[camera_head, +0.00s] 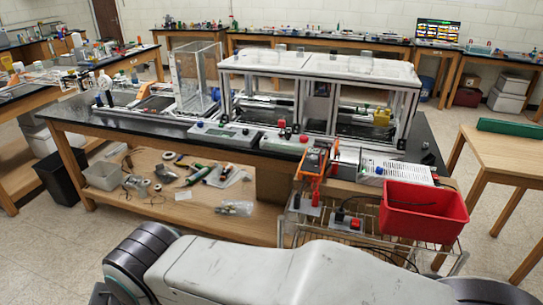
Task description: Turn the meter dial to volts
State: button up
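An orange-framed device (316,158), which may be the meter, stands at the front edge of the black-topped bench (125,126), right of the picture's middle. It is too small here to make out a dial or its setting. Small red and black parts and dark leads show just below it, over a wire rack (345,232). My arm's pale links fill the bottom of the picture, in front of the bench. My gripper is not in view, so its distance from the device cannot be told.
A red bin (425,211) sits on the wire rack, right of the orange device. A framed clear enclosure (318,92) stands behind it on the bench. Loose tools lie on the lower wooden shelf (150,207). A wooden table (508,150) stands at right. Floor shows at left.

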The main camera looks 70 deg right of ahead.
aim_at(313, 158)
jog(key=i+j+z, duration=0.1)
jog(key=i, duration=0.35)
jog(key=i+j+z, duration=0.1)
jog(key=i, duration=0.4)
jog(key=i+l+z, duration=0.1)
jog(key=i+z, duration=0.2)
jog(key=z, duration=0.15)
jog(key=i+z, duration=0.4)
jog(key=i+j+z, duration=0.1)
jog(key=z, duration=0.35)
jog(key=i+j+z, duration=0.25)
jog(key=i+z, duration=0.2)
jog(key=i+l+z, duration=0.2)
jog(key=i+z, duration=0.15)
jog(key=i+l+z, duration=0.15)
jog(key=i+z, duration=0.2)
jog(key=i+l+u, duration=0.2)
jog(key=i+l, duration=0.15)
jog(key=i+l+u, duration=0.15)
jog(key=i+l, duration=0.15)
jog(key=l, duration=0.15)
